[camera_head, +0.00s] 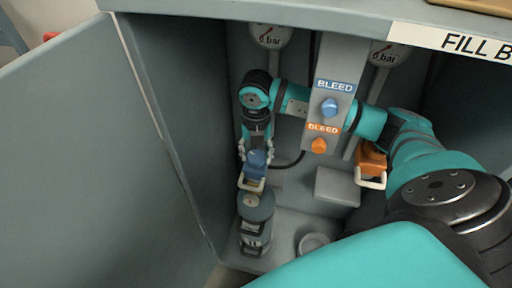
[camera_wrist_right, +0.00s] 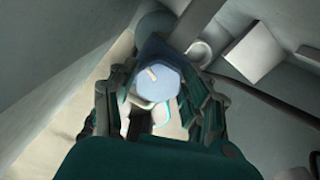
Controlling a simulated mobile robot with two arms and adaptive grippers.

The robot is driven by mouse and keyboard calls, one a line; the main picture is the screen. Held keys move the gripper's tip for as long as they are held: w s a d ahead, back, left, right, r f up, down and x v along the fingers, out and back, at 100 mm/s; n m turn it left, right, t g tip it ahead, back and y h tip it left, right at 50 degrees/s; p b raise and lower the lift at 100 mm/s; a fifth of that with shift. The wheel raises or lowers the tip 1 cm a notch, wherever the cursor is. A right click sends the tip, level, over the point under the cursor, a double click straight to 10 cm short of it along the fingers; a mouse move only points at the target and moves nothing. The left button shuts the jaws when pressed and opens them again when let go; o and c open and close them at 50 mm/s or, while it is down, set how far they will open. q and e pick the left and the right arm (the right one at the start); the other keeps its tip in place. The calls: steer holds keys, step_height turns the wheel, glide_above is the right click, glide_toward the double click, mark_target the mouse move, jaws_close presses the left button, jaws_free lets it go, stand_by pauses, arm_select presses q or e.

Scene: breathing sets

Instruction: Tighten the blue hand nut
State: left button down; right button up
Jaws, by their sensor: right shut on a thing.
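The blue hand nut (camera_head: 256,160) sits on a yoke-like fitting with a pale loop, just above a dark cylinder (camera_head: 257,206) in the cabinet. My right gripper (camera_head: 256,153) points down over the nut, with its fingers closed on either side of it. In the right wrist view the nut (camera_wrist_right: 156,82) shows as a pale blue faceted face between the two fingers (camera_wrist_right: 158,105). The fingers hide part of its sides. My left gripper is in neither view.
A blue bleed knob (camera_head: 330,107) and an orange bleed knob (camera_head: 319,146) stick out of the centre panel, close to my right arm. An orange fitting (camera_head: 371,160) hangs to the right. The open door (camera_head: 90,160) fills the left. Gauges (camera_head: 270,36) hang above.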

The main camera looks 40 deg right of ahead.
mark_target(256, 154)
steer(key=o, duration=1.2)
steer(key=shift+c, duration=0.2)
step_height(256, 154, up, 12)
